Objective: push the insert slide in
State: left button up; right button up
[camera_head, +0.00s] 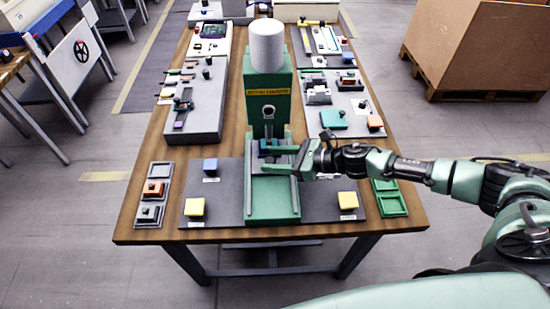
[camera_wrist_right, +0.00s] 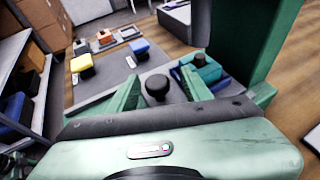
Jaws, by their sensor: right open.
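A green press (camera_head: 268,95) with a white cylinder (camera_head: 267,45) on top stands in the middle of the table. A green slide tray (camera_head: 272,205) with raised side rails extends from its foot towards the front edge. My right gripper (camera_head: 263,158) reaches in from the right, open, with its fingers over the rear of the tray. In the right wrist view, a black round knob (camera_wrist_right: 157,87) shows between the two green fingers, apart from both. My left gripper is not in view.
Yellow blocks (camera_head: 194,207) (camera_head: 348,200) and a blue block (camera_head: 210,165) sit on the grey board beside the tray. A grey bin strip (camera_head: 153,195) lies at left and a green tray (camera_head: 390,199) at right. More fixtures fill the table's back.

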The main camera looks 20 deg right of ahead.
jog(key=b+v, duration=0.1)
jog(key=v, duration=0.2)
jog(key=b+v, duration=0.1)
jog(key=v, duration=0.3)
jog(key=shift+f+b, duration=0.25)
jog(key=shift+b, duration=0.05)
jog(key=shift+s+d+r, duration=0.25)
jog(key=shift+d+r, duration=0.05)
jog(key=shift+r, duration=0.05)
